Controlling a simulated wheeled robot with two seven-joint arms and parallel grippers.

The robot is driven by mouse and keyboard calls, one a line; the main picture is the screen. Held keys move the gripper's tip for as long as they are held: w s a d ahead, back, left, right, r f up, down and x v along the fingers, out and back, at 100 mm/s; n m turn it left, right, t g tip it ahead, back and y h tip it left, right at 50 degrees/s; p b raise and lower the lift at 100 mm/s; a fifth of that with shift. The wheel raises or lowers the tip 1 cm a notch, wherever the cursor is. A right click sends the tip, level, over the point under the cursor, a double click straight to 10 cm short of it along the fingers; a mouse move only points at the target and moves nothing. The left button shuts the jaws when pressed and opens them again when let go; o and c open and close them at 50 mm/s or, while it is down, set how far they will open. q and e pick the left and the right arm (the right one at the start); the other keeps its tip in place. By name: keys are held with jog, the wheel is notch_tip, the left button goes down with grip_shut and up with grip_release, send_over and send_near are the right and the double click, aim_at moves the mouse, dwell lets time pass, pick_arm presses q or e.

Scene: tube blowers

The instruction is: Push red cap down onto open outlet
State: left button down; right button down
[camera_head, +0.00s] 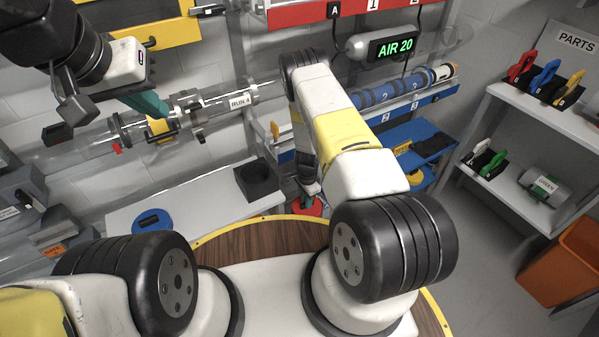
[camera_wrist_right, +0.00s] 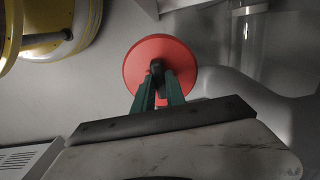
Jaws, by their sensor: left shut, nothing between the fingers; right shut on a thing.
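The red cap (camera_head: 312,207) is a round red disc at the end of my right arm, beside the far rim of the round wooden table. My right gripper (camera_wrist_right: 160,88) has green fingers shut on the dark grip at the cap's centre; the red cap (camera_wrist_right: 137,66) shows face-on beyond them. In the head view, my arm partly hides the cap and fingers. My left gripper (camera_head: 158,107) is at the upper left, its teal fingers shut and empty near the clear tube (camera_head: 95,142). I cannot make out the open outlet or whether the cap touches it.
A black holder (camera_head: 258,176) and a blue cap (camera_head: 152,221) are on the white bench (camera_head: 190,200). A blue tray (camera_head: 425,150) is right of my right arm. A parts shelf (camera_head: 540,110) and orange bin (camera_head: 565,265) stand at right. The grey floor between is clear.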

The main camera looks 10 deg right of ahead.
jog(key=shift+f, duration=0.15)
dwell(0.5)
jog(key=c, duration=1.3)
grip_release()
jog(key=shift+r, duration=3.9)
